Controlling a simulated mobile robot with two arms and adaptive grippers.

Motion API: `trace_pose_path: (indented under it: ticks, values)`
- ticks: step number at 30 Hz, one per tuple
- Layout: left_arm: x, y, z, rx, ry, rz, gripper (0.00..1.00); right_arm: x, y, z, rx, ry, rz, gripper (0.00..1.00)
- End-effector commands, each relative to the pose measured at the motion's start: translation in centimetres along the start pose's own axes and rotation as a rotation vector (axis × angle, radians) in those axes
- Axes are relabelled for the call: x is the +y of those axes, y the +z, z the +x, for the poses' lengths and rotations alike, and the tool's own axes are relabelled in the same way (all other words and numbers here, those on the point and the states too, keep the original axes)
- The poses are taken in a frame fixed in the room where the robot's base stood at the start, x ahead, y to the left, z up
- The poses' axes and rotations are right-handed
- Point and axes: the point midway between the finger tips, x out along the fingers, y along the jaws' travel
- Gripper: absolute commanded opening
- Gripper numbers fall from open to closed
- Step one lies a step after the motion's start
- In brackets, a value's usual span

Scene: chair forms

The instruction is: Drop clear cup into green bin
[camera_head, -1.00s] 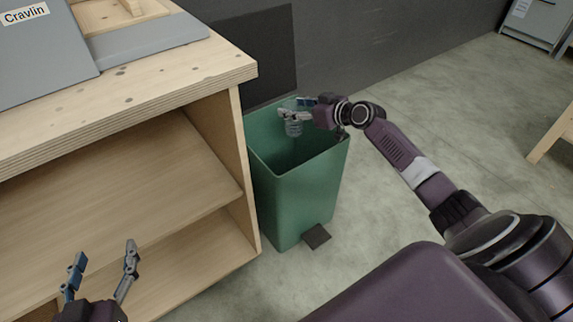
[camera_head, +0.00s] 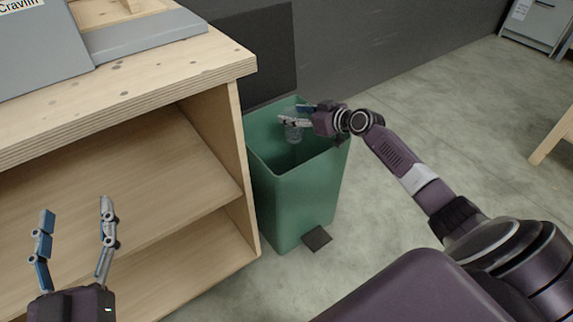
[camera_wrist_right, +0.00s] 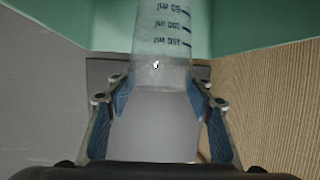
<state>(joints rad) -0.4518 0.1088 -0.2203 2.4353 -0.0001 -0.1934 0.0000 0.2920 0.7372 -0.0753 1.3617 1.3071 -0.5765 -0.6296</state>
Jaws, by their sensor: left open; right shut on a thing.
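The clear cup (camera_head: 293,134) hangs from my right gripper (camera_head: 293,118) within the open mouth of the green bin (camera_head: 299,205). In the right wrist view the cup (camera_wrist_right: 161,50) shows printed measuring marks. The fingers of my right gripper (camera_wrist_right: 161,95) are shut on it from both sides. The bin stands on the floor and its bottom inside is hidden. My left gripper (camera_head: 76,222) is open and empty, in front of the wooden shelf unit, far left of the bin.
The wooden shelf unit (camera_head: 150,105) stands close on the bin's left, with a grey object (camera_head: 135,35) on top. A dark wall (camera_head: 350,45) is behind. A pedal (camera_head: 317,238) sticks out at the bin's front.

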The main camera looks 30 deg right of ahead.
Motion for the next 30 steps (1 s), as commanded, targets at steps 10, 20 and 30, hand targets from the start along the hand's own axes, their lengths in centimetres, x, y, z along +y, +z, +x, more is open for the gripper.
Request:
trace_pose_path:
  ticks: [10, 20, 30]
  values:
    - [0.0, 0.0, 0.0, 0.000, 0.000, 0.000, 0.61, 0.0, 0.0, 0.0, 0.000, 0.000, 0.000, 0.65]
    - [0.0, 0.0, 0.0, 0.000, 0.001, -0.001, 0.61, 0.0, 0.0, -0.1, 0.000, 0.000, 0.000, 0.68]
    - [0.0, 0.0, 0.0, 0.000, 0.000, 0.000, 0.61, 0.1, 0.2, -4.4, -0.004, 0.002, -0.003, 0.68]
